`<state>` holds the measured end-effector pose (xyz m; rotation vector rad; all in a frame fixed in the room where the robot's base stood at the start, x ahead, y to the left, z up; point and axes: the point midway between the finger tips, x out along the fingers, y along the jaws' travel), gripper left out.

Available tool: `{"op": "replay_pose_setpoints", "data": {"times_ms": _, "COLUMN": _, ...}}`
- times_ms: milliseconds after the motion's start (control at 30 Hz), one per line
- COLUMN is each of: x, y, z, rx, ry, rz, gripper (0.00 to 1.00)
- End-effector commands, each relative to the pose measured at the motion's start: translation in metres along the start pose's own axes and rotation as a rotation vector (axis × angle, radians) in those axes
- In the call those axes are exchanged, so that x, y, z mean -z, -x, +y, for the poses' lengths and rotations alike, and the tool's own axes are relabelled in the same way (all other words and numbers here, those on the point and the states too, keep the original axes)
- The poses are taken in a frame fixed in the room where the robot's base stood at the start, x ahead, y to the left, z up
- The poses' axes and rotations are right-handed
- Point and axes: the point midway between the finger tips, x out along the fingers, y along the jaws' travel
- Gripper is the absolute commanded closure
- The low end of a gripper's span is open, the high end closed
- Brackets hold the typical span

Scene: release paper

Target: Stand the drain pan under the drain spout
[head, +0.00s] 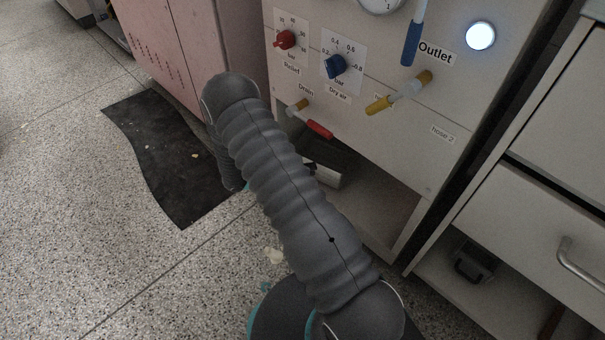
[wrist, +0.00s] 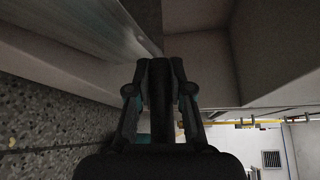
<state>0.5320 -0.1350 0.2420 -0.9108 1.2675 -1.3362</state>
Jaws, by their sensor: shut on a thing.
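The drain spout (head: 297,107), with a brown-yellow tip, juts from the machine's front under the "Drain" label. A red-handled lever (head: 319,129) is just right of it. Below, at the mouth of the open lower bay, is a dark and pale metallic piece (head: 327,176), seemingly the drain pan; my arm hides part of it. In the wrist view, my gripper (wrist: 160,72) is shut on a dark upright strip (wrist: 160,95), seemingly part of the pan. I cannot tell the pan's exact tilt.
The machine's lower bay (head: 375,205) is open, with a side wall on the right. A black mat (head: 165,155) lies on the speckled floor to the left. A pink cabinet (head: 180,45) stands behind it. A drawer unit (head: 545,200) stands close on the right.

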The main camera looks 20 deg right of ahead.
Motion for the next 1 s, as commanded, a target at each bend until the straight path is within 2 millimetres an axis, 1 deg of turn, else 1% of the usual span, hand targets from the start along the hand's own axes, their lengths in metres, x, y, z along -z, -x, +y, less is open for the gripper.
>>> {"op": "replay_pose_setpoints", "data": {"times_ms": 633, "x": -0.024, "y": -0.039, "z": -0.002, "rx": 0.003, "ry": -0.004, "rz": 0.000, "gripper": 1.00}}
{"op": "replay_pose_setpoints", "data": {"times_ms": 800, "x": -0.023, "y": -0.040, "z": 0.007, "rx": 0.003, "ry": -0.003, "rz": -0.001, "gripper": 1.00}}
{"op": "replay_pose_setpoints", "data": {"times_ms": 1000, "x": -0.022, "y": -0.041, "z": 0.012, "rx": 0.003, "ry": -0.004, "rz": -0.001, "gripper": 1.00}}
